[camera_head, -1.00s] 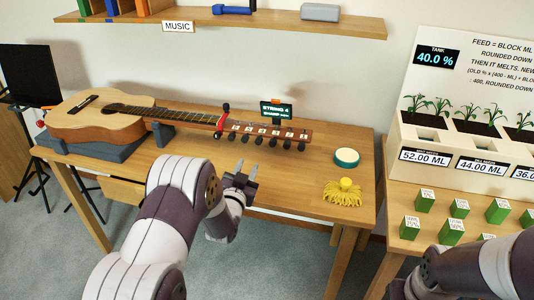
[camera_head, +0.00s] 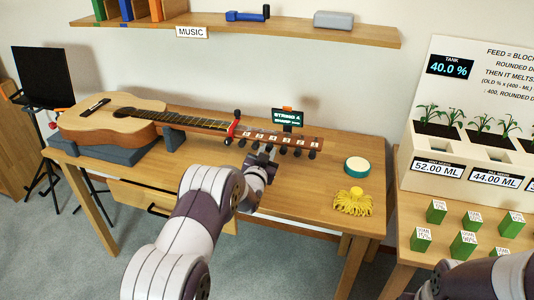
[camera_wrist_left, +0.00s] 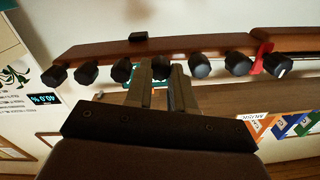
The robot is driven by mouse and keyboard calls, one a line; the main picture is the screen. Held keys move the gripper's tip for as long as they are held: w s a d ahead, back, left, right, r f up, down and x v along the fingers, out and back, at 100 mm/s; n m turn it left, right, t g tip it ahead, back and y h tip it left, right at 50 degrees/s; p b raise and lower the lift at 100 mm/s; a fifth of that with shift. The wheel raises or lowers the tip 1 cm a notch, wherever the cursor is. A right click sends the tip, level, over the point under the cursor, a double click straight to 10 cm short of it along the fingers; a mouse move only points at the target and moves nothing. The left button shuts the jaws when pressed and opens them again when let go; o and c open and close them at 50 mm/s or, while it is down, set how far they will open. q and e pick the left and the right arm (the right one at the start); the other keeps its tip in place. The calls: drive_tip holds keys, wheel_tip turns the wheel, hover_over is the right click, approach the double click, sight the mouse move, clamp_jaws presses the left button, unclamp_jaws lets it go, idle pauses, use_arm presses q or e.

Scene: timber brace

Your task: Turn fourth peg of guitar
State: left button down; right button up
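The guitar (camera_head: 108,123) lies on its back on the wooden table, its headstock (camera_head: 300,140) pointing right with a row of black tuning pegs along the front edge. A small display (camera_head: 286,118) behind it reads string 4, sharp. My left gripper (camera_head: 262,158) is at the front edge of the headstock. In the left wrist view its two fingers (camera_wrist_left: 162,75) stand on either side of one black peg (camera_wrist_left: 160,68), third from the red clamp (camera_wrist_left: 262,57). Whether they press on the peg cannot be told. My right gripper is out of view.
A grey cradle (camera_head: 100,155) holds the guitar body. A round teal-edged pad (camera_head: 357,167) and a yellow tufted thing (camera_head: 353,202) lie right of the headstock. A shelf (camera_head: 350,33) hangs above. Green blocks (camera_head: 463,245) stand on the right table.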

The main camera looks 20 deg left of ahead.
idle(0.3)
use_arm(q)
drive_tip(key=shift+f+m+b, duration=0.15)
drive_tip(key=shift+m+b, duration=0.7)
drive_tip(key=shift+m, duration=0.25)
drive_tip(key=m+b, duration=0.2)
drive_tip(key=m, duration=0.1)
drive_tip(key=m+b, duration=0.2)
drive_tip(key=m, duration=0.1)
drive_tip(key=shift+m, duration=0.4)
drive_tip(key=shift+m+b, duration=0.8)
drive_tip(key=shift+m, duration=0.5)
drive_tip(key=shift+m, duration=0.3)
drive_tip(key=c, duration=1.2)
unclamp_jaws()
drive_tip(key=shift+c, duration=0.2)
